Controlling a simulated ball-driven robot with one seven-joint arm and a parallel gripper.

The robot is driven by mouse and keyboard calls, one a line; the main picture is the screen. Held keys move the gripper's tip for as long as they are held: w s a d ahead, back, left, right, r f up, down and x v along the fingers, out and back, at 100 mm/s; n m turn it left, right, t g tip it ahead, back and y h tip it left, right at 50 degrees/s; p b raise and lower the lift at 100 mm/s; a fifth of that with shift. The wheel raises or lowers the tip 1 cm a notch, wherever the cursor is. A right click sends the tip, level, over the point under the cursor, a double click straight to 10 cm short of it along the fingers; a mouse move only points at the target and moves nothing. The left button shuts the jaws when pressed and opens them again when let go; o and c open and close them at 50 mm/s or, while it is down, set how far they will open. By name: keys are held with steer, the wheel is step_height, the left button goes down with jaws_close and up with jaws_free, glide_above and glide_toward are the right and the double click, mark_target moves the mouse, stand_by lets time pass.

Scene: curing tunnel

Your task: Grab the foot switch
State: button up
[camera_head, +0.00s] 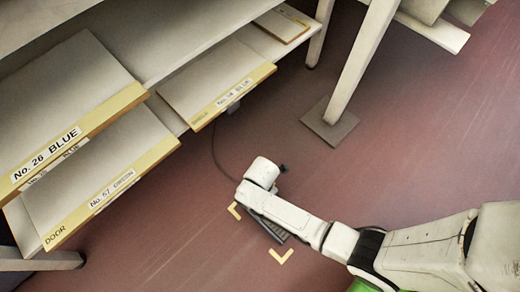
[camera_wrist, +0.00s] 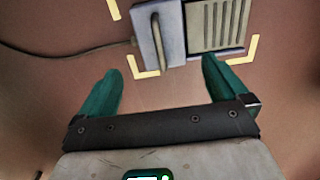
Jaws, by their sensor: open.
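The foot switch (camera_wrist: 202,28) is on the reddish floor, at the top of the wrist view. It has a grey body with a raised bar handle (camera_wrist: 159,40) on its left part and a ribbed pale pedal on its right. A cable (camera_wrist: 70,52) runs from it to the left. In the head view, part of the dark foot switch (camera_head: 268,229) shows beside my arm, which hides the rest. My gripper (camera_wrist: 162,66) is open and empty, its two green fingers apart, with the foot switch beyond their tips. My fingers are not clear in the head view.
Yellow corner marks (camera_head: 281,256) frame the foot switch on the floor. A rack with labelled panels (camera_head: 100,180) stands at left, its lower shelf overhanging near my arm. A rack post with a footplate (camera_head: 328,123) stands behind. Floor at lower left is clear.

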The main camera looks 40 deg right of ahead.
mark_target(258, 220)
step_height(258, 220, down, 6)
steer(key=b, duration=0.3)
steer(key=shift+w+r, duration=0.15)
steer(key=shift+r, duration=0.1)
steer(key=f+b, duration=0.4)
steer(key=f, duration=0.1)
steer(key=shift+s+a+f, duration=0.1)
steer(key=shift+s+f, duration=0.1)
steer(key=shift+r, duration=0.1)
steer(key=shift+c, duration=0.2)
steer(key=c, duration=1.7)
steer(key=shift+c, duration=0.2)
steer(key=shift+r, duration=0.15)
